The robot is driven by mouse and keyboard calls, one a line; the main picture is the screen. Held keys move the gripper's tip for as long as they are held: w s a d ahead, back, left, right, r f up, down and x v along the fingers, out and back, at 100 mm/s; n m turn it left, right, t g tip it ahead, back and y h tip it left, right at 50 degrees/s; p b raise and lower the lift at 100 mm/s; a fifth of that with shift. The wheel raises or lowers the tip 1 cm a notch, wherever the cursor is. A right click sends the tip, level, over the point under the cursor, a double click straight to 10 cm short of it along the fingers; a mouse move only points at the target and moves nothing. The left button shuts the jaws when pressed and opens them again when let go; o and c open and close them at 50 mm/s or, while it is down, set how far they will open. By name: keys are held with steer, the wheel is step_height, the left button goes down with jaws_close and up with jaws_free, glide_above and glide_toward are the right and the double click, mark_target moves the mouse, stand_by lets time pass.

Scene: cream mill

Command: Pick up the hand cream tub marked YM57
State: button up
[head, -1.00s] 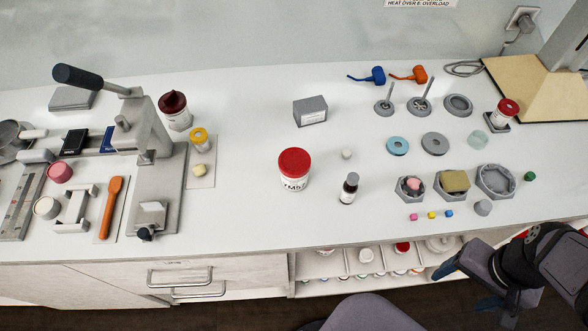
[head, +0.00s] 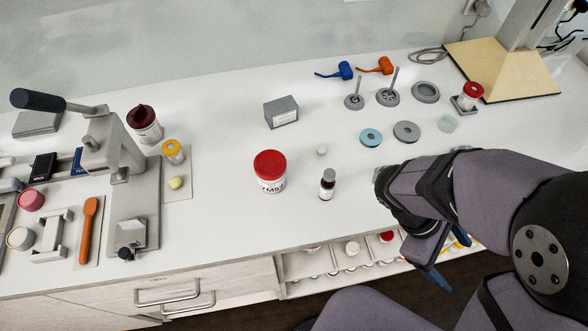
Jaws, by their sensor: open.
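The hand cream tub (head: 270,184) is white with a red lid and stands upright near the middle of the bench. Its dark marking reads YM5 with a last character I cannot make out clearly. My gripper (head: 446,260) is at the lower right, by the bench's front edge, well to the right of the tub and apart from it. Its blue fingers are spread and nothing shows between them, though my arm partly hides it.
A small dark bottle with a grey cap (head: 327,185) stands just right of the tub, and a small white piece (head: 322,150) lies behind it. A grey box (head: 281,112) is further back. A grey press (head: 122,160) stands at the left. The bench left of the tub is clear.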

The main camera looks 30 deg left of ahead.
steer(key=w+a+r+n+t, duration=0.2)
steer(key=w+a+n+t, duration=0.25)
steer(key=a+n, duration=0.25)
steer(key=w+a+r+n+t, duration=0.3)
steer(key=a+n+t, duration=0.3)
steer(key=a, duration=0.2)
step_height(320, 180, up, 2)
steer(key=n+t+y, duration=0.5)
steer(key=n+y, duration=1.1)
glide_above(269, 184)
steer(key=f+m, duration=0.1)
steer(key=f, duration=0.1)
steer(key=f+m+b, duration=0.1)
steer(key=f, duration=0.2)
steer(key=f+m+b, duration=0.1)
steer(key=f+m, duration=0.1)
steer(key=shift+s+f+g+y, duration=0.15)
steer(key=shift+s+g+y, duration=0.05)
steer(key=shift+g+y, duration=0.15)
steer(key=shift+w+d+f+m, duration=0.1)
steer(key=shift+f+m, duration=0.25)
steer(key=shift+m, duration=0.05)
steer(key=shift+p+x, duration=1.45)
steer(key=shift+x, duration=1.8)
steer(key=shift+w+a, duration=0.2)
steer(key=shift+w, duration=0.2)
steer(key=c, duration=1.2)
steer(key=shift+c, duration=0.4)
